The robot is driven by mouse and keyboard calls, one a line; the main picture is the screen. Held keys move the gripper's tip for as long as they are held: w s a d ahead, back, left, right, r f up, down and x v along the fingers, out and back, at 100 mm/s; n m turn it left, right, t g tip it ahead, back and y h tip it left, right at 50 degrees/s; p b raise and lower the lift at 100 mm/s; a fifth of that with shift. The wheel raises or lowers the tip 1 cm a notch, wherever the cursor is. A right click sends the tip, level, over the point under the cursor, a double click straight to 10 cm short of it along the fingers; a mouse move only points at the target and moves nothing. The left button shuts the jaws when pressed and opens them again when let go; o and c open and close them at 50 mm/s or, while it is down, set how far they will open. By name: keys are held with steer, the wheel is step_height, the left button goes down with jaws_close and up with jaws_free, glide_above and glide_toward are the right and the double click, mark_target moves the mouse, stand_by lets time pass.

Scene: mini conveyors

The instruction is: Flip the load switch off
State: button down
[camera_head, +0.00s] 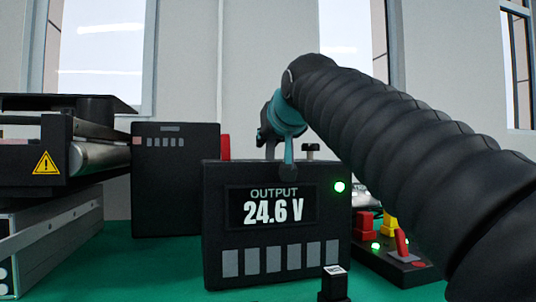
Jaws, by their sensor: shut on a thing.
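A black power box (215,215) stands on the green table. Its display (272,206) reads OUTPUT 24.6 V and a green lamp (339,187) on its front is lit. My gripper (288,170) reaches down to the top front edge of this box. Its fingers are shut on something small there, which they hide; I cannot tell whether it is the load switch. A small dark knob (312,147) stands on the box top just right of the fingers. No label reading load shows in this view.
A black panel (410,270) with a red lever (401,243) and green lamps stands at the right, partly behind my arm. A conveyor (60,150) is at the left. A dark box (175,195) stands behind. A small black block (334,286) is in front.

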steer(key=shift+r, duration=0.1)
stand_by(0.4)
steer(key=c, duration=1.1)
jaws_free()
steer(key=shift+s, duration=0.1)
steer(key=v, duration=1.2)
steer(key=shift+d, duration=0.1)
